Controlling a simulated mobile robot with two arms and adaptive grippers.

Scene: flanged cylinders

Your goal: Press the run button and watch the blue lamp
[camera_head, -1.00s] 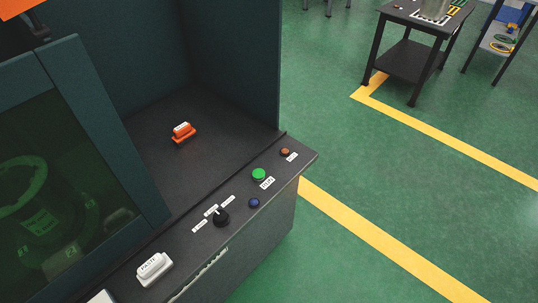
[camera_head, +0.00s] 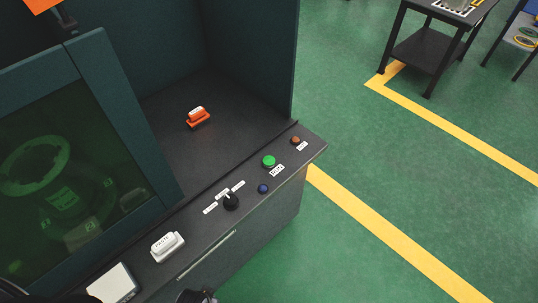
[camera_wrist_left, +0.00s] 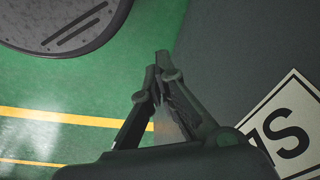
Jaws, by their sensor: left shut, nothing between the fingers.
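The green button (camera_head: 269,161), likely the run button, sits on the dark control ledge with a white label in front that is too small to read surely. The blue lamp (camera_head: 263,188) is just below it, dark blue with no visible glow. In the left wrist view my left gripper (camera_wrist_left: 160,62) is shut and empty, over a dark grey surface and green floor. A dark part at the bottom edge of the head view may be this gripper, well short of the button. My right gripper is not in view.
The ledge also holds an orange-brown button (camera_head: 295,140), a black knob (camera_head: 231,202) and a white block (camera_head: 167,246). An orange-and-white piece (camera_head: 198,117) sits inside the open bay. A tinted door (camera_head: 70,170) stands at left.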

